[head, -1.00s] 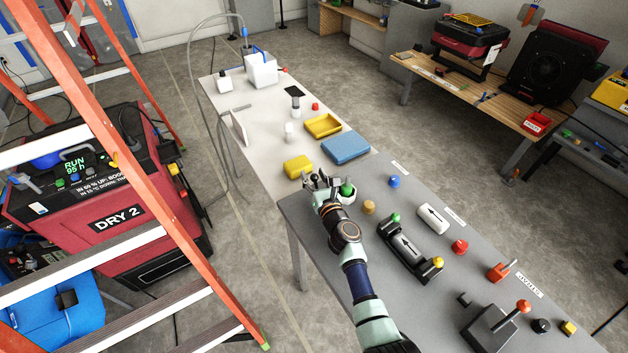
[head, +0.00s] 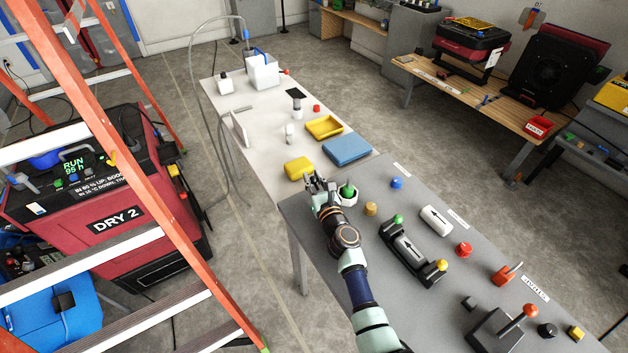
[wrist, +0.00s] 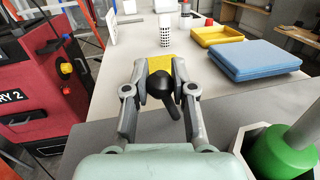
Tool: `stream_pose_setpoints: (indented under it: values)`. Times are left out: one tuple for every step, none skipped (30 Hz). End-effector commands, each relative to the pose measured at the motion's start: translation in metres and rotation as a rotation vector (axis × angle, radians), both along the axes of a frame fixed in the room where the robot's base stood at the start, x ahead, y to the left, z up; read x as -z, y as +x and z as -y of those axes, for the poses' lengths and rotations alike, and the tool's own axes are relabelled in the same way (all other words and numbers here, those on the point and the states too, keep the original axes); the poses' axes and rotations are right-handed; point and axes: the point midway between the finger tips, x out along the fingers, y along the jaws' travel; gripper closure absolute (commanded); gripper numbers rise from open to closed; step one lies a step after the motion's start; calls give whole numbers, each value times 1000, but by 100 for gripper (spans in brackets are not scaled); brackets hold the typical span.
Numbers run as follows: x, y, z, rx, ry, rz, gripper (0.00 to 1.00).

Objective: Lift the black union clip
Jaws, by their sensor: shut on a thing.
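My gripper (head: 318,184) is at the far left end of the grey bench, beside the white octagonal holder. In the wrist view my gripper (wrist: 160,90) is shut on the black union clip (wrist: 161,84), a dark piece with a rounded head and a short tail slanting down to the right. The clip lies between both fingertips and appears above the bench surface. In the head view it is too small among the fingers to make out clearly.
The octagonal holder (wrist: 239,141) with a green-bulbed tool (wrist: 279,153) stands close to the gripper's right. A yellow sponge-like block (head: 298,168), yellow tray (head: 310,131) and blue case (head: 346,148) lie on the white table ahead. An orange ladder (head: 150,170) stands left.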

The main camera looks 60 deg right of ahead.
Motion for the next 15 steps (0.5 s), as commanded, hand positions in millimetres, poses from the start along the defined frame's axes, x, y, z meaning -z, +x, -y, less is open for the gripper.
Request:
stream_pose_setpoints:
  values:
    - [1, 0, 0, 1, 1, -1, 100]
    - [1, 0, 0, 1, 1, -1, 72]
    - [1, 0, 0, 1, 1, -1, 65]
    - [1, 0, 0, 1, 1, -1, 60]
    - [1, 0, 0, 0, 2, -1, 55]
    - [1, 0, 0, 0, 1, 0, 49]
    - [0, 0, 0, 0, 1, 0, 49]
    - [0, 0, 0, 0, 1, 0, 49]
    - [0, 0, 0, 0, 1, 0, 49]
    - [0, 0, 0, 0, 1, 0, 49]
    - [0, 0, 0, 0, 1, 0, 49]
    - [0, 0, 0, 0, 1, 0, 49]
    - [0, 0, 0, 0, 1, 0, 49]
    - [0, 0, 0, 0, 1, 0, 49]
    - [0, 0, 0, 0, 1, 0, 49]
